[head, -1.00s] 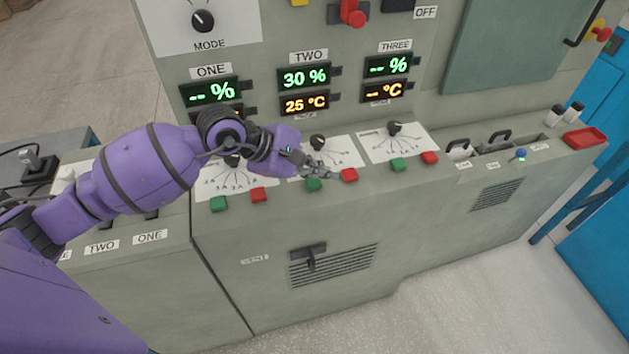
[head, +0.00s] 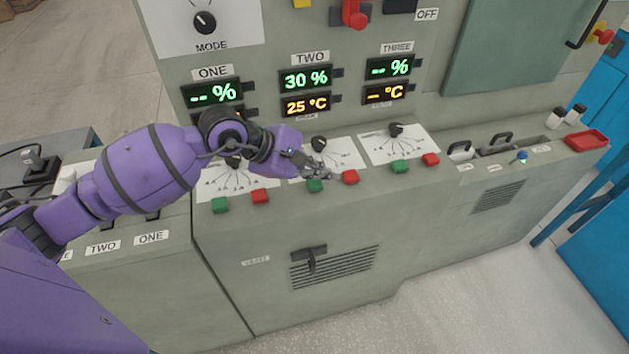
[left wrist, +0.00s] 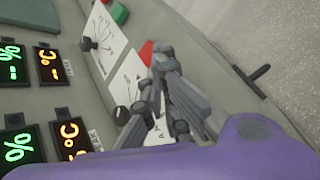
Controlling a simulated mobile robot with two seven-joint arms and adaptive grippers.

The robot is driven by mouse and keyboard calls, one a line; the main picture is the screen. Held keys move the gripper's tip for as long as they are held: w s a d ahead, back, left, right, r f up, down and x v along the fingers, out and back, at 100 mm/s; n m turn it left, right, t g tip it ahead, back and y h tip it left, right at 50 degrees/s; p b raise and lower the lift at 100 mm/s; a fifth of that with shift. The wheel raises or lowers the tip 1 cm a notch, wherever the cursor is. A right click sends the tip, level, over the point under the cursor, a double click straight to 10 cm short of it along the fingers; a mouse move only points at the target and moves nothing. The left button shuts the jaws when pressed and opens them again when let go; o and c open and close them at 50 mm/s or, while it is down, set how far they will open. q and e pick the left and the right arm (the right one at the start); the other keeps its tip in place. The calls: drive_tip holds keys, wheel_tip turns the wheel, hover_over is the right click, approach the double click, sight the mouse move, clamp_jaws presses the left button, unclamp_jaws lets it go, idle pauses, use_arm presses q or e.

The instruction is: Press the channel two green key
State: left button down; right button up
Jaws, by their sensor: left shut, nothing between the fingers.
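The channel two green key (head: 315,186) is on the front edge of the grey console, left of a red key (head: 350,177) and below the channel two dial (head: 319,144). My left gripper (head: 326,173) is shut and empty, just above and behind the green key; I cannot tell whether it touches it. In the left wrist view the shut fingers (left wrist: 166,62) lie across the console near a red key (left wrist: 146,53), and the channel two green key is hidden there. The channel two display (head: 306,78) reads 30 %, with 25 °C below. My right gripper is not in view.
Channel one has a green key (head: 220,205) and red key (head: 260,196) to the left. Channel three has a green key (head: 400,166) and red key (head: 431,160) to the right. A vent handle (head: 309,254) sticks out of the front panel. A red tray (head: 586,141) sits far right.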

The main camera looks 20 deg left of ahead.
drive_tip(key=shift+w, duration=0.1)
use_arm(q)
drive_tip(key=shift+f, duration=0.1)
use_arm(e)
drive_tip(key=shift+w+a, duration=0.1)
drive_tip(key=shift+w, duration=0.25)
use_arm(q)
drive_tip(key=shift+f+b, duration=0.3)
drive_tip(key=shift+f, duration=0.1)
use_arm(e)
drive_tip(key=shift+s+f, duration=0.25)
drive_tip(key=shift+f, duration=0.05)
use_arm(q)
drive_tip(key=shift+r, duration=0.1)
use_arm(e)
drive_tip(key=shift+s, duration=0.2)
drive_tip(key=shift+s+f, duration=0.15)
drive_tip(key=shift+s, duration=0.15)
